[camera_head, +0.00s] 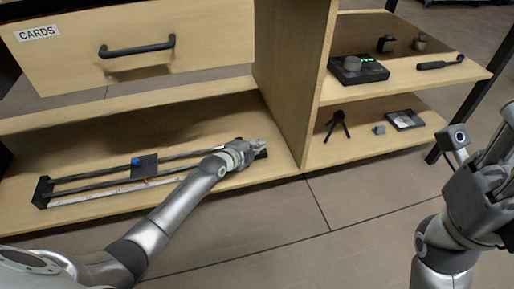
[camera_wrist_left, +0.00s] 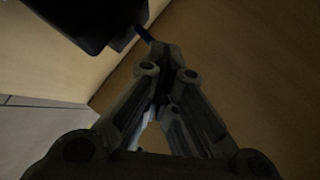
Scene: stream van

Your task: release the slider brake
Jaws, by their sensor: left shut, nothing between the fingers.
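The camera slider (camera_head: 110,185) lies on the lower left shelf, with two rails and a black end block at its left. A black carriage (camera_head: 146,166) with a blue knob (camera_head: 136,161) sits on the rails. My left gripper (camera_head: 262,147) is shut and empty at the slider's right end, partly covering it. In the left wrist view its fingertips (camera_wrist_left: 158,52) are together, close to a dark block (camera_wrist_left: 90,22) and a small blue part (camera_wrist_left: 142,34). I cannot tell whether they touch. I cannot make out the brake for certain. My right gripper (camera_head: 496,160) is at the right edge, partly cut off.
A wooden upright panel (camera_head: 290,85) stands just right of my left gripper. A drawer labelled CARDS (camera_head: 200,35) is above the slider. The right shelves hold a black device (camera_head: 358,72), a mini tripod (camera_head: 338,126) and a flat panel (camera_head: 405,119). The floor in front is clear.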

